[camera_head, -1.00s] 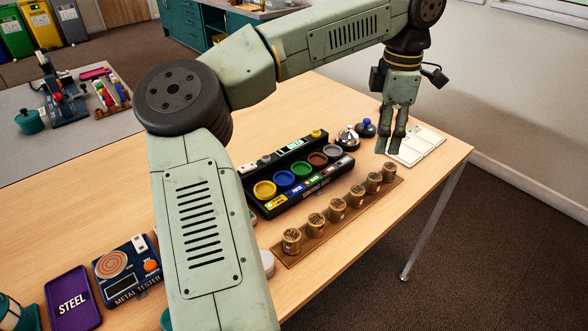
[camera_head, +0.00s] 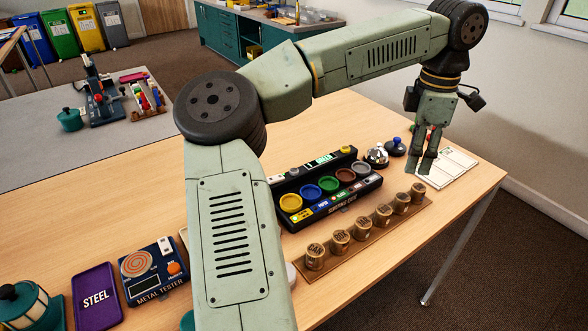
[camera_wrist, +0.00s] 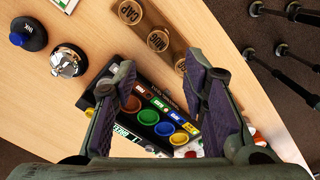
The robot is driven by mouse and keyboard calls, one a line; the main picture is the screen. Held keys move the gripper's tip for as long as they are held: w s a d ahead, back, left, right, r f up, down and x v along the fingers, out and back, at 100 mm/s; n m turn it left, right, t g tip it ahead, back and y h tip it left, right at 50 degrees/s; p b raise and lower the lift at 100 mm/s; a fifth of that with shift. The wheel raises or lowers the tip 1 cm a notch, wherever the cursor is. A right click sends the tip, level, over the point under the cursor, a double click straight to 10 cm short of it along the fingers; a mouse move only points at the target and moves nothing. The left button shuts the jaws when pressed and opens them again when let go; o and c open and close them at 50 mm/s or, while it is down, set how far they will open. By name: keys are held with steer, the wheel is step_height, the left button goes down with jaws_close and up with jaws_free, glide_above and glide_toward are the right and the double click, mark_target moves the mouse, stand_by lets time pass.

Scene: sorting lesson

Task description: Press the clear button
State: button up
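The black sorting unit (camera_head: 338,205) stands mid-table, with a row of coloured round cups, a small lit display (camera_head: 322,160), a grey knob-like part (camera_head: 291,171) and a yellow one (camera_head: 347,150) on its back ridge. I cannot read which part is the clear button. In the wrist view the unit (camera_wrist: 172,92) lies below and between my fingers, partly hidden by them. My gripper (camera_head: 425,166) is above the table's right part, to the right of the unit, apart from it. Its two fingers (camera_wrist: 160,72) are spread and empty.
A silver bell (camera_head: 376,156) and a blue-knobbed ink pad (camera_head: 395,147) stand between unit and gripper. A white card (camera_head: 455,163) lies beneath the gripper. Wooden stamps on a brown strip (camera_head: 345,257) line the front. A metal tester (camera_head: 153,270) and purple steel tray (camera_head: 97,297) are left.

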jaws_close()
stand_by(1.5)
